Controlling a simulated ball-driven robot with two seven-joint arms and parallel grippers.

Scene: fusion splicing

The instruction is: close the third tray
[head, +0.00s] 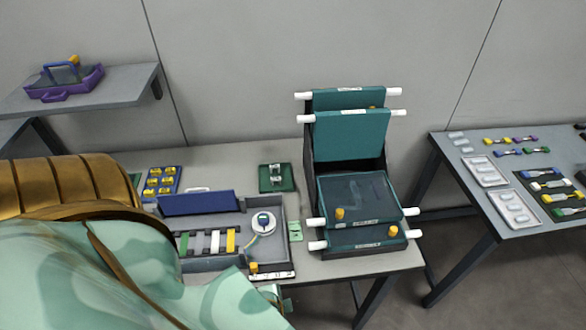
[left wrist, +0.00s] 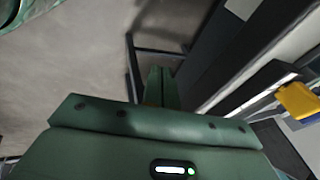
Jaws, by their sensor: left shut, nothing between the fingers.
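The teal trays are hinged in a dark stand (head: 316,148) on the middle table. Two of them stand raised: a rear tray (head: 348,99) and one in front of it (head: 352,136). Two lie low and nearly flat: an upper one (head: 358,193) and a lowest one (head: 352,237). White tabs stick out at their sides. I cannot tell which is counted third. My left gripper shows in the left wrist view (left wrist: 162,78), its green fingers together and empty, over the floor by a table edge. In the head view my arm hides most of it. My right gripper is in neither view.
Left of the trays is an open grey case (head: 280,222) with coloured strips and a round white spool (head: 263,223). A green pad (head: 277,178) lies behind it. A right table (head: 470,175) holds small packs, across a floor gap. A yellow part (left wrist: 300,101) is right of my left fingers.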

